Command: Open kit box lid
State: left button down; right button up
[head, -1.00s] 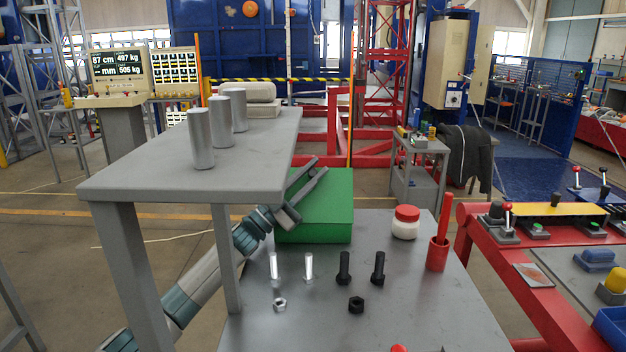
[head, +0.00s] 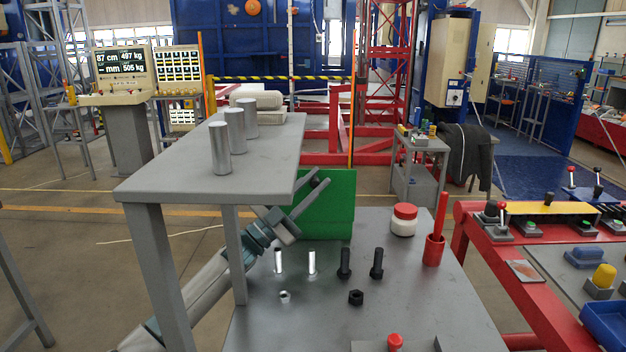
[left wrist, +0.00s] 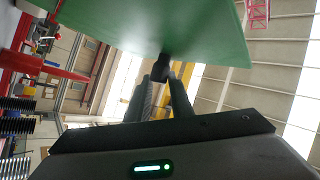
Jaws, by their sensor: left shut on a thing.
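The green kit box (head: 325,215) stands at the back of the grey table. Its green face looks like one flat upright panel in the head view; the split between lid and body is hard to tell. My left gripper (head: 314,182) reaches in from the left, its fingers at the upper left of the green panel. In the left wrist view the gripper (left wrist: 162,76) is shut on a small dark knob (left wrist: 161,66) joined to the green lid (left wrist: 165,28). The inside of the box is hidden. My right gripper is not in view.
A raised grey shelf (head: 190,180) with several metal cylinders stands left, close over my left arm.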

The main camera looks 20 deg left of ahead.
pick_arm(q)
jog(key=shift+d+f+y, duration=0.15)
jog(key=shift+f+y, duration=0.15)
jog(key=shift+f, duration=0.35)
jog(key=c, duration=1.6)
grip_release()
jog(key=shift+w+d, duration=0.1)
jog(key=shift+w, duration=0.05)
jog(key=shift+w+r, duration=0.1)
jog(key=shift+r, duration=0.2)
